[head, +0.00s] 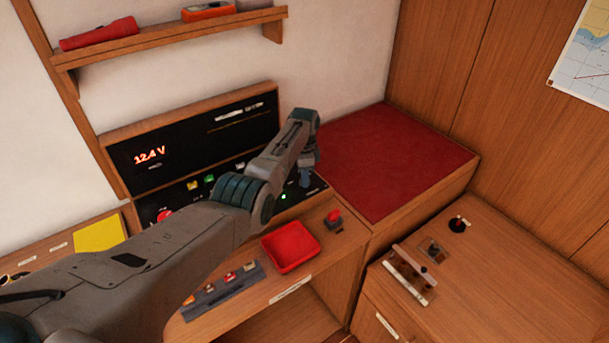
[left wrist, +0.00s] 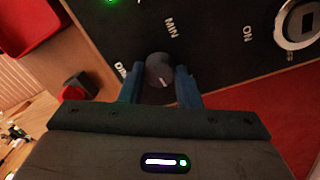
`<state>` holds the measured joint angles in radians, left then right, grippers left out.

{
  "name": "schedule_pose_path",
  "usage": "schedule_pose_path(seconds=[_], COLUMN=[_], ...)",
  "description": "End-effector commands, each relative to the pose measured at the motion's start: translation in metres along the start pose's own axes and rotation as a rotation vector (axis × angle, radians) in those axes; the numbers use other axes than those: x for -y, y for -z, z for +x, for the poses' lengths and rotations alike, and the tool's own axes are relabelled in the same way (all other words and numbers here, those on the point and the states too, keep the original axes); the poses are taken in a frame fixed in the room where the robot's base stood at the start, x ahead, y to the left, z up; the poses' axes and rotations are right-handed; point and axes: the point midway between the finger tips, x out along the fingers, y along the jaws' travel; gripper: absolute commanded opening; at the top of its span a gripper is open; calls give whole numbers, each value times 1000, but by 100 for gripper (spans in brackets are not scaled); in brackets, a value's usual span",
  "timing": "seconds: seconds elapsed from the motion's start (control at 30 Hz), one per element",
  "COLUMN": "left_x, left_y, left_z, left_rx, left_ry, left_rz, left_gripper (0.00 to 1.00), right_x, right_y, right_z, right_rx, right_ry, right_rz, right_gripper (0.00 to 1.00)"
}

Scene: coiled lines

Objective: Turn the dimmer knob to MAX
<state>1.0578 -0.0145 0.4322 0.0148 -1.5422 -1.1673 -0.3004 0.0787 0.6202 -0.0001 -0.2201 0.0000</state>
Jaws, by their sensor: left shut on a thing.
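The dimmer knob (left wrist: 159,70) is a dark round knob with a pale line on its face. It sits on the black panel, between the MIN (left wrist: 171,28) and partly hidden DIM (left wrist: 121,70) labels. My left gripper (left wrist: 158,78) is shut on the knob, one blue fingertip on each side. In the head view my left gripper (head: 306,179) is at the right end of the black panel (head: 188,196) and hides the knob. I see no MAX label. My right gripper is in neither view.
A red tray (head: 290,247) and a small red-topped switch (head: 334,217) are on the ledge below the panel. A grey strip of small items (head: 220,288) lies left of the tray. A red cushion (head: 385,155) is to the right.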

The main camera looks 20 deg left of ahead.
Motion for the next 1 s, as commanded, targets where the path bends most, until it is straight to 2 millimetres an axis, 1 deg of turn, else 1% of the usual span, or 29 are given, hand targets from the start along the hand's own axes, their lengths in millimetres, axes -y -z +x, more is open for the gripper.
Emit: schedule_pose_path(seconds=[0.03, 0.2, 0.5, 0.73, 1.0], left_x=[1, 1, 1, 1, 1], left_y=[1, 1, 2, 2, 2], left_z=[-3, -3, -3, -3, -3], left_rx=[0, 10, 22, 30, 33], left_ry=[4, 5, 6, 6, 6], left_rz=[45, 203, 437, 551, 606], left_gripper=[7, 7, 7, 7, 7], right_x=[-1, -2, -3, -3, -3], right_y=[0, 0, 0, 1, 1], right_z=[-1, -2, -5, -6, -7], right_rx=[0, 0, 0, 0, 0], right_ry=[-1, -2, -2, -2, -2], right_rz=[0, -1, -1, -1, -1], right_gripper=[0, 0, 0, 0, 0])
